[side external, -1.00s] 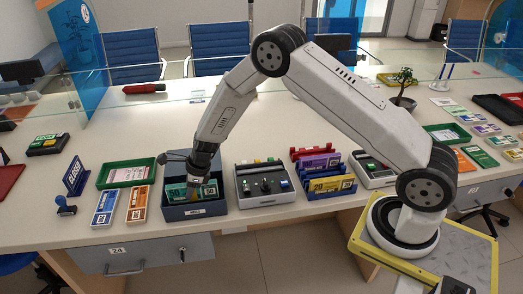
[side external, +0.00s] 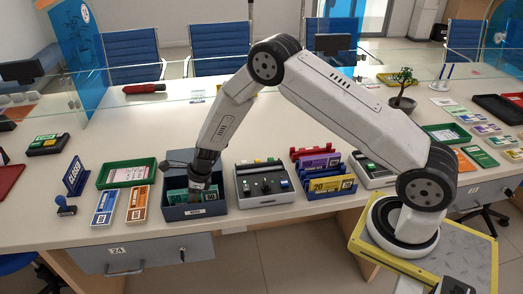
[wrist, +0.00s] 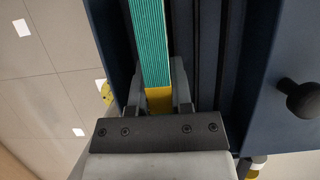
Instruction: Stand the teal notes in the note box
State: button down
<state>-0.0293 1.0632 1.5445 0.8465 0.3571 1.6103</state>
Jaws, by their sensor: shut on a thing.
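The dark blue note box (side external: 192,212) stands near the counter's front edge, in the left half of the side view. My gripper (side external: 201,187) points down into it, shut on the teal notes (side external: 177,196). In the wrist view the teal notes (wrist: 150,40) show edge-on as a narrow striped stack, upright, with a yellow part (wrist: 158,100) between the fingers. The notes are inside the box walls, their lower part hidden by the front wall. I cannot tell whether they touch the box floor.
Orange (side external: 138,204) and blue (side external: 105,206) note stacks and a green tray (side external: 148,179) lie to the left.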

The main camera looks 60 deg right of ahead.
jog(key=shift+f, duration=0.8)
jog(key=shift+c, duration=2.2)
grip_release()
jog(key=shift+r, duration=3.5)
